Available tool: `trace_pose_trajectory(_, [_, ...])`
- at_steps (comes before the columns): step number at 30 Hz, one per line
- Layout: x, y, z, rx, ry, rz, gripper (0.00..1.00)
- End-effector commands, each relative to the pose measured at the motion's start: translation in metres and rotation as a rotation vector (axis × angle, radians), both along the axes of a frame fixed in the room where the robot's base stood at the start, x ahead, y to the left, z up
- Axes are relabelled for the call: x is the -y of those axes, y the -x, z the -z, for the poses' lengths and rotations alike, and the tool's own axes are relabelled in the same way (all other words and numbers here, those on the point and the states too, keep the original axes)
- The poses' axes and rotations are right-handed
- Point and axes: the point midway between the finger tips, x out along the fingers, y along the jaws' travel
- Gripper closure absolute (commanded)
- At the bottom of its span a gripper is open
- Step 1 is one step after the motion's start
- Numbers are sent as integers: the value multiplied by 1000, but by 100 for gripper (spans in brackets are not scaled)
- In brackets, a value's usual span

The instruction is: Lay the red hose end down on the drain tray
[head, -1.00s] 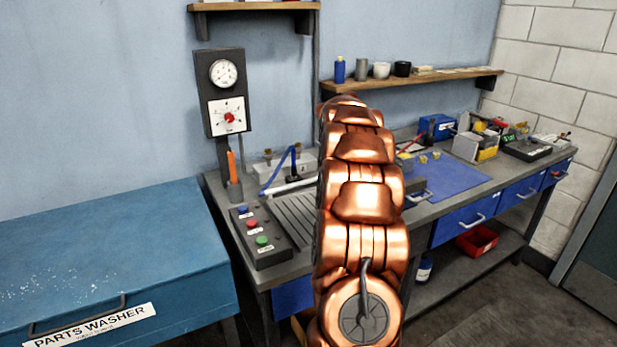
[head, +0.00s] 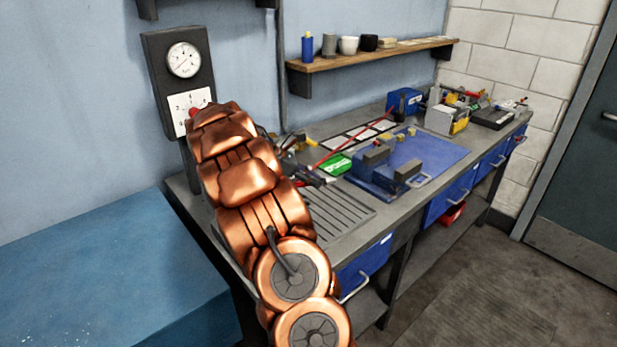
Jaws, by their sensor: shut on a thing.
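The red hose (head: 352,146) runs from the back of the bench down to the dark fingers of my gripper (head: 318,177). My gripper is shut on the hose end, low over the back of the drain tray; the fingers partly hide the grip, and I cannot tell whether the hose end touches the tray. The drain tray (head: 345,212) is a grey ribbed panel in the bench top, its left part hidden behind my copper arm.
A green block (head: 336,164) lies just right of the gripper. A blue mat (head: 435,153) with a blue fixture (head: 385,182) and grey blocks is further right. A wall shelf (head: 370,55) hangs above. The blue parts washer (head: 110,270) stands left.

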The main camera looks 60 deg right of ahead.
Motion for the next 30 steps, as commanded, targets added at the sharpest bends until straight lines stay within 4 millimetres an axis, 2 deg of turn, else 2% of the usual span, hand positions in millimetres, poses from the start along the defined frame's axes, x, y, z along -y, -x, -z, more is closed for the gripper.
trace_pose_trajectory(24, [1,2,77,0,-2,4,100])
trace_pose_trajectory(30, [1,2,85,0,-1,4,100])
